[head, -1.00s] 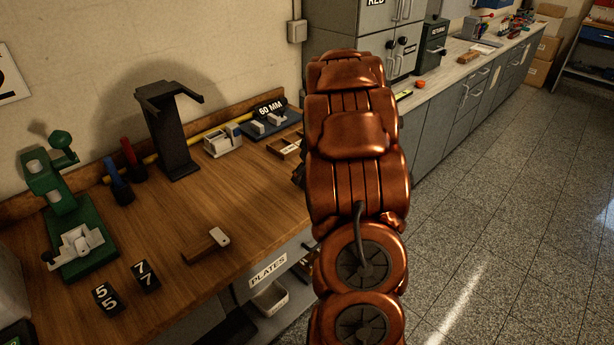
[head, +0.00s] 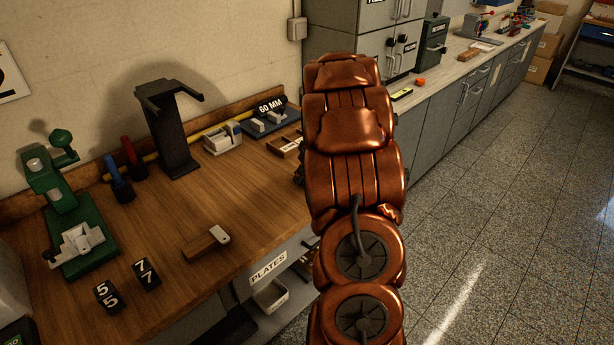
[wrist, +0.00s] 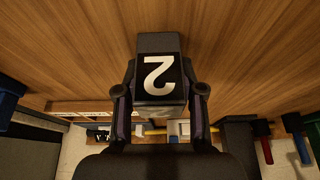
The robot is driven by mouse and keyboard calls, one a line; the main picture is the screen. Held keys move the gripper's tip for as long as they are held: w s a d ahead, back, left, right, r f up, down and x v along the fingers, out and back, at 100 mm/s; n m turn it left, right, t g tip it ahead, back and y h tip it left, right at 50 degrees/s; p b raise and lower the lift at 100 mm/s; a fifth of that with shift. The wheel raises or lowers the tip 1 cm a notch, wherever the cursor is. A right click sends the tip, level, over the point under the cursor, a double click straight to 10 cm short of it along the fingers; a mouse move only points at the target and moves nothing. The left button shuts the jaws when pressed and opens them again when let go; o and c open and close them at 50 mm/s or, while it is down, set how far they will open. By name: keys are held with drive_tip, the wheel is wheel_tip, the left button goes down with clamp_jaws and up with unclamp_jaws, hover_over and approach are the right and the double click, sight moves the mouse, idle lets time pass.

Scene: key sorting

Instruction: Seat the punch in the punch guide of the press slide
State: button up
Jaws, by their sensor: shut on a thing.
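The punch (wrist: 158,50) is a dark block with a white 2 on its face; in the wrist view the 2 appears upside down. My gripper (wrist: 160,85) is shut on it, one finger on each side. The punch is apart from the press. The opening of the punch guide is too small to make out.
Black blocks marked 5 (head: 107,295) and 7 (head: 146,274) lie in front of the press. A black stand (head: 170,130) and blue and red handled tools (head: 118,180) stand behind. The bench middle is clear.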

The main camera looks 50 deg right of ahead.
clamp_jaws()
drive_tip(key=shift+r+b, duration=0.4)
drive_tip(key=shift+r, duration=1.35)
drive_tip(key=s+a+r+b, duration=0.1)
drive_tip(key=s+a+b, duration=0.1)
drive_tip(key=s+a, duration=0.8)
drive_tip(key=shift+s+a+r, duration=0.15)
drive_tip(key=shift+s+r, duration=0.15)
drive_tip(key=shift+s, duration=0.8)
drive_tip(key=w+a+p, duration=0.1)
drive_tip(key=w+a, duration=0.2)
drive_tip(key=w, duration=0.1)
drive_tip(key=w+a+p, duration=0.2)
drive_tip(key=w+a, duration=0.1)
drive_tip(key=a, duration=0.1)
drive_tip(key=w+a+r+p, duration=0.1)
drive_tip(key=w+a+p, duration=0.1)
drive_tip(key=w+a, duration=0.2)
drive_tip(key=shift+w+a+r, duration=0.1)
drive_tip(key=shift+w, duration=0.2)
drive_tip(key=w+a+p, duration=0.2)
drive_tip(key=w+a, duration=0.1)
drive_tip(key=a, duration=0.5)
drive_tip(key=w+a+p, duration=0.3)
drive_tip(key=w+a, duration=0.1)
drive_tip(key=a, duration=0.4)
drive_tip(key=shift+r, duration=0.35)
drive_tip(key=shift+d, duration=0.1)
